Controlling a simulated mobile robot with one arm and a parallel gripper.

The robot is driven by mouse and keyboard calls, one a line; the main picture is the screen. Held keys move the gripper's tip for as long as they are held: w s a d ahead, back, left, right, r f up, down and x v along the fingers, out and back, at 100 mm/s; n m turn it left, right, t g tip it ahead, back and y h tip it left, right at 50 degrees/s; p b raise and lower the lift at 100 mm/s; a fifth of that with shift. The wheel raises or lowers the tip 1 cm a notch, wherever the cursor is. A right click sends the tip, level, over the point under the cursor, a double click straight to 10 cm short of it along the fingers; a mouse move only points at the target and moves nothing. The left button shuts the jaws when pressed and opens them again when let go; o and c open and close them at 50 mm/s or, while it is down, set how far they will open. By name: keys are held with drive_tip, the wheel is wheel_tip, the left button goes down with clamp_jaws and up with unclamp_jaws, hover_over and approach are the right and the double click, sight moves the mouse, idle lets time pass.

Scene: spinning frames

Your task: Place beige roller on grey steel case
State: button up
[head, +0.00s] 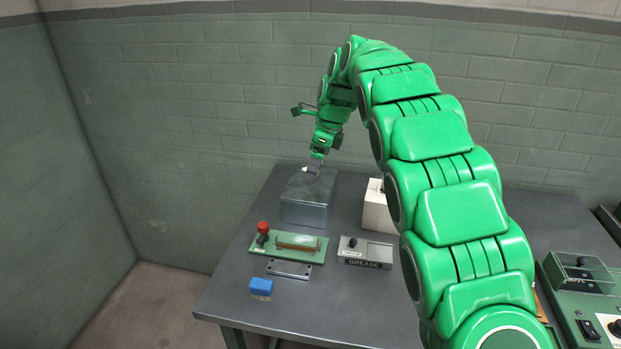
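The grey steel case (304,213) stands on the table, left of centre, with its flat top showing. My gripper (314,169) points down at the back part of the case top. A small pale piece (306,169), possibly the beige roller, shows at the fingertips, at or just above the case top. It is too small to tell whether the fingers are shut on it or whether it touches the case.
A white box (376,207) stands right, partly behind my arm.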

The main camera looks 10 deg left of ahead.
drive_tip(key=shift+w+a+f, duration=0.3)
drive_tip(key=shift+w+f, duration=0.05)
drive_tip(key=shift+w, duration=0.35)
drive_tip(key=shift+w+a+f, duration=0.25)
drive_tip(key=shift+w+f, duration=0.05)
drive_tip(key=shift+w, duration=0.35)
hover_over(307, 187)
drive_tip(key=d, duration=0.1)
drive_tip(key=shift+s+d+f, duration=0.1)
drive_tip(key=shift+s+f, duration=0.05)
drive_tip(key=shift+f, duration=1.15)
drive_tip(key=shift+s+d+f, duration=0.1)
drive_tip(key=shift+s+f, duration=0.05)
drive_tip(key=shift+f, duration=1.1)
drive_tip(key=shift+w+a+f, duration=0.15)
drive_tip(key=shift+w+f, duration=0.1)
drive_tip(key=shift+f, duration=1.65)
drive_tip(key=shift+f, duration=0.15)
drive_tip(key=o, duration=0.8)
drive_tip(key=shift+o, duration=0.2)
